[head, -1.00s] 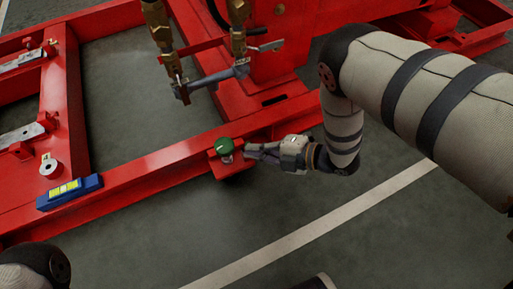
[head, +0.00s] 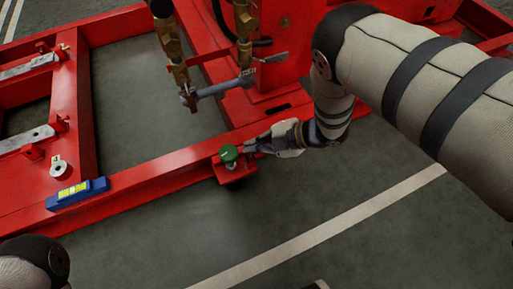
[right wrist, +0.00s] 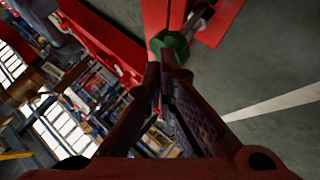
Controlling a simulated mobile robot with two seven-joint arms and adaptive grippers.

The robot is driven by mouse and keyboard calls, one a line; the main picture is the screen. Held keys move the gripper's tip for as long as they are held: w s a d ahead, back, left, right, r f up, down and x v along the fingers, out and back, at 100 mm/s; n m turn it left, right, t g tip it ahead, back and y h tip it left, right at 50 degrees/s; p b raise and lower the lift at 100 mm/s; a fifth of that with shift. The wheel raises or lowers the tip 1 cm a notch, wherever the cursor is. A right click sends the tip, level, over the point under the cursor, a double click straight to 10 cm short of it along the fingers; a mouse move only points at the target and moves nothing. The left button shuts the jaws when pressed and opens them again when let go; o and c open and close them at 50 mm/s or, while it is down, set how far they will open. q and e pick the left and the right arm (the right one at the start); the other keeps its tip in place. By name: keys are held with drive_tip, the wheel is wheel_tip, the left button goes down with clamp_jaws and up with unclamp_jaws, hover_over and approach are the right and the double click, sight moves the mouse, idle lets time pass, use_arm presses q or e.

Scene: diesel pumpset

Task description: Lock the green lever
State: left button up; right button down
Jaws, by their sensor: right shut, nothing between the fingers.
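The green lever (head: 229,153) has a rounded green head and sits on a small red bracket on the outer rail of the red frame. It also shows in the right wrist view (right wrist: 172,43), just beyond my fingertips. My right gripper (head: 249,147) is shut and empty, close to the right side of the green head. I cannot tell whether it touches. In the right wrist view the fingers (right wrist: 167,72) point at the green part and hide some of its base. My left gripper is out of view.
A blue level with yellow marks (head: 77,193) lies on the rail at left, with a small metal ring (head: 59,168) nearby. Brass fittings and a grey pipe (head: 219,88) hang above the frame. The floor (head: 200,240) in front of the rail is clear.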

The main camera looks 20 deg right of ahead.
drive_tip(key=shift+w+g, duration=0.3)
drive_tip(key=shift+w, duration=0.7)
drive_tip(key=shift+r, duration=0.2)
drive_tip(key=shift+r+p, duration=0.5)
drive_tip(key=shift+r, duration=0.25)
drive_tip(key=shift+f, duration=0.1)
